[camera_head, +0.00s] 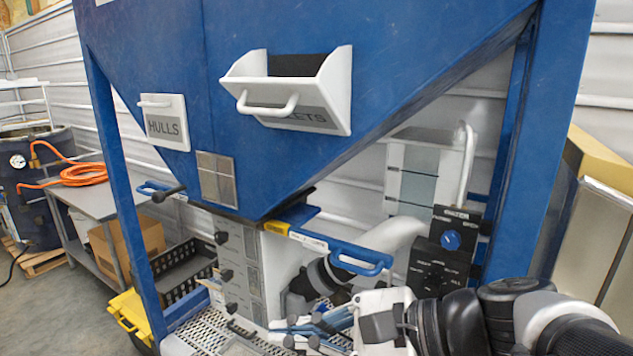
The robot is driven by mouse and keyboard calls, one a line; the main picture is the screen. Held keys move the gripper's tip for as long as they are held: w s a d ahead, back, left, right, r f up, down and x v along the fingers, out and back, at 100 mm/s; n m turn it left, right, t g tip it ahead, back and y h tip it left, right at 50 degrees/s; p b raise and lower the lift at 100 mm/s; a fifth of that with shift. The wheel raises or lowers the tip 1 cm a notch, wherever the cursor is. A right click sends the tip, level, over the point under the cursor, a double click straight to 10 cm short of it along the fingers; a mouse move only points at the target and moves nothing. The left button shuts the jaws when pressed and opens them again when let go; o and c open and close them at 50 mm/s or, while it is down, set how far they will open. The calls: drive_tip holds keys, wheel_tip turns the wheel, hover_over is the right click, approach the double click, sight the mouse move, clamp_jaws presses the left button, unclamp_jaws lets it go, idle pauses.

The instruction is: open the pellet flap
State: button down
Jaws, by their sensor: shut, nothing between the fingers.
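The pellet flap (333,97) is a white panel with a handle, high on the blue hopper (200,60). Its label is partly hidden by the handle (268,108) and ends in "LETS". The flap is tilted outward at the top, with its side walls showing and a dark opening behind it. My gripper (292,333) is low in the view, well below the flap and apart from it. It is shut and empty, near the perforated metal tray under the hopper.
The white HULLS flap (165,122) sits flush at left. A blue slide handle (362,262) juts out below the hopper's outlet. A black control box (447,245) with a blue knob stands at right. Blue frame legs (118,180) flank the hopper. The space before the flap is clear.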

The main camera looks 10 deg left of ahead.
drive_tip(key=w+r+m+t+y+p, duration=0.3)
drive_tip(key=w+r+m+t+y, duration=0.25)
drive_tip(key=w+r+m, duration=0.65)
drive_tip(key=w+a+r+n+p, duration=0.2)
drive_tip(key=w+a+r, duration=0.3)
drive_tip(key=a+r, duration=0.2)
drive_tip(key=shift+w+a+r, duration=0.3)
drive_tip(key=shift+w+r, duration=0.05)
drive_tip(key=shift+r, duration=0.55)
drive_tip(key=shift+t, duration=0.25)
